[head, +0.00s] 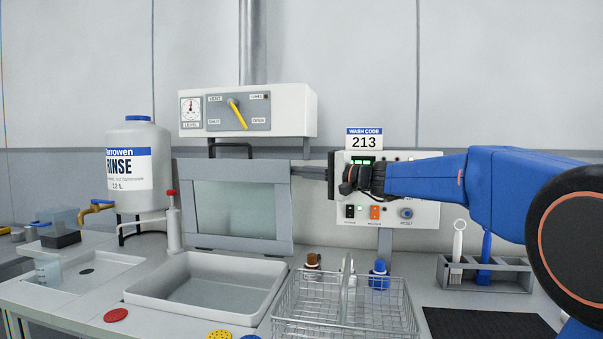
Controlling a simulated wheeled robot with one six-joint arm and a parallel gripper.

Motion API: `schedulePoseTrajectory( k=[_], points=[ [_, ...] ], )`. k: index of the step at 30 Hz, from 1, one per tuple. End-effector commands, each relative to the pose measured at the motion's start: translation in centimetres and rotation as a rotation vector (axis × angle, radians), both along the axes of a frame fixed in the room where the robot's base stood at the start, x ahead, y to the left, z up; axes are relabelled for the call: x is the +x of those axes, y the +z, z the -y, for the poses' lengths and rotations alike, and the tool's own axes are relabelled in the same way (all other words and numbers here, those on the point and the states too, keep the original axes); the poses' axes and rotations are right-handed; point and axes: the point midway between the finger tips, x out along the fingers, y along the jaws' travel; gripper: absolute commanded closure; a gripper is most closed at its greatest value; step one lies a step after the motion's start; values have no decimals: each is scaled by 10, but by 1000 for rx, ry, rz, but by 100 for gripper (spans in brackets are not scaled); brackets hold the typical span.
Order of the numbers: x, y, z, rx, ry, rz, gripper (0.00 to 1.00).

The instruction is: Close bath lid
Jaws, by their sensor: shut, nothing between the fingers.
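The bath lid (282,222) stands open, nearly upright, at the back of the white bath basin (150,299). It has a grey frame around a pale translucent panel (234,209). A dark loop-shaped handle (230,142) shows just above its top edge. The basin's open top is uncovered, and nothing is seen inside it. My gripper (297,173) reaches in from the right, its fingers shut and empty, pointing left at the lid's upper right corner. The fingertips overlap or nearly meet the lid's right edge in the picture; I cannot tell if they touch.
A control panel (425,213) is behind my wrist, and a vent box (290,108) hangs above the lid. A white pump bottle (174,230) and rinse tank (150,190) stand left. A tool rack (510,275) is right.

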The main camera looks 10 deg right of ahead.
Motion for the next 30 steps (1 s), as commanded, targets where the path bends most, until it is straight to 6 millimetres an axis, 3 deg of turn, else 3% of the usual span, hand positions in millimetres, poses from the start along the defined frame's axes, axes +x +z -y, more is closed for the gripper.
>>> schedulePoseTrajectory(
  k=[5,14,30],
  points=[
    [-12,-1,-5,-15,2,41,100],
    [-58,-10,-22,-75,4,207,100],
    [-137,-52,-50,-91,4,251,100]
  ],
)
